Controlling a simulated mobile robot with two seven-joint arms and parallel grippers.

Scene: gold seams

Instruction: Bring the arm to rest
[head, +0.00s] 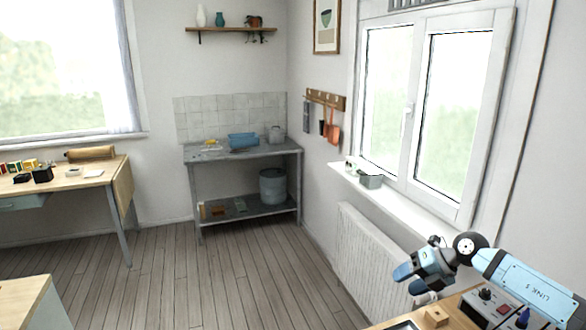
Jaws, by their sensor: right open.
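My right arm comes in from the lower right, bent above a wooden worktop (464,319). Its blue and dark right gripper (409,280) points left, past the worktop's edge and in front of the radiator. The jaws are open and I see nothing held between them. My left arm and left gripper are not in view.
A control box (489,305) with knobs and a small wooden block (436,316) sit on the worktop under my right arm. A white radiator (366,262) stands below the window sill (405,195). A metal table (244,150) stands at the back. The plank floor (190,280) is clear.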

